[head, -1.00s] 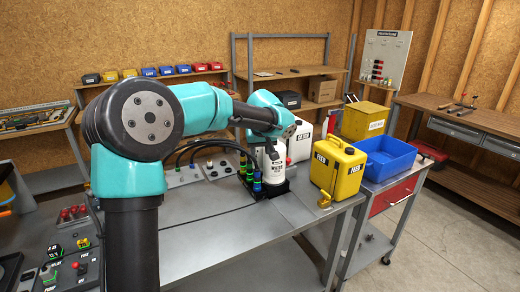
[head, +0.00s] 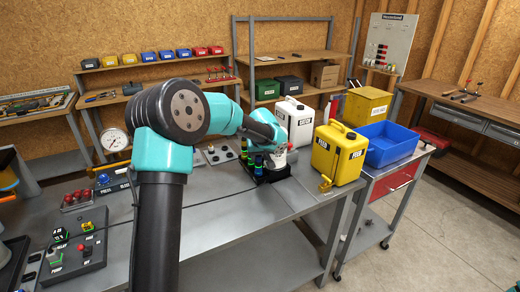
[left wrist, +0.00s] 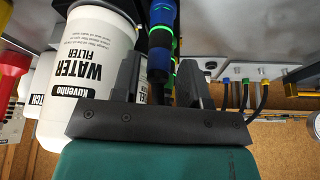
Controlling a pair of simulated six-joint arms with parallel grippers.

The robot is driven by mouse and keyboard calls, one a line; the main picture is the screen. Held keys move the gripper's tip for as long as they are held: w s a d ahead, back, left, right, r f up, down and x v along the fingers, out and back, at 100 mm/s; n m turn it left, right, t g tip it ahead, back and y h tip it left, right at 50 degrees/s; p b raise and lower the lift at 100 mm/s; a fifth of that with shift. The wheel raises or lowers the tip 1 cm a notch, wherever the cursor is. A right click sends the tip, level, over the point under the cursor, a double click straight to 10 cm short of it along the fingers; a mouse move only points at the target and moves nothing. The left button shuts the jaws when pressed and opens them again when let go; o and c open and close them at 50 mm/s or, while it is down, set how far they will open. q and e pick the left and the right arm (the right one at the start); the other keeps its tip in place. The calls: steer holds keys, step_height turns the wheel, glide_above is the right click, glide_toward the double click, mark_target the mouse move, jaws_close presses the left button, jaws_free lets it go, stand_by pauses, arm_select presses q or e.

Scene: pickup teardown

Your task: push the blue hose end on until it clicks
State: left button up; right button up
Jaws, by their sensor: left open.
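The blue hose end (left wrist: 160,58) stands between the open fingers of my left gripper (left wrist: 160,78) in the left wrist view. A green ring shows on it, with a further blue part above and its dark hose below. I see no firm grip on it. In the head view a blue fitting (head: 258,164) stands in the black holder at the filter, just below my left gripper (head: 277,150), beside a green-ringed one (head: 244,150). The white water filter (left wrist: 90,75) is close left of the fingers in the wrist view. Whether the hose end is fully seated cannot be told.
Several thin hoses with coloured ends (left wrist: 245,83) are right of the fingers in the wrist view. A white jug (head: 294,118) and yellow jug (head: 338,153) stand behind and right of the holder. The bench front (head: 225,225) is clear.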

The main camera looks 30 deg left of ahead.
mark_target(259, 158)
arm_select(q)
steer(key=shift+x, duration=2.05)
jaws_close()
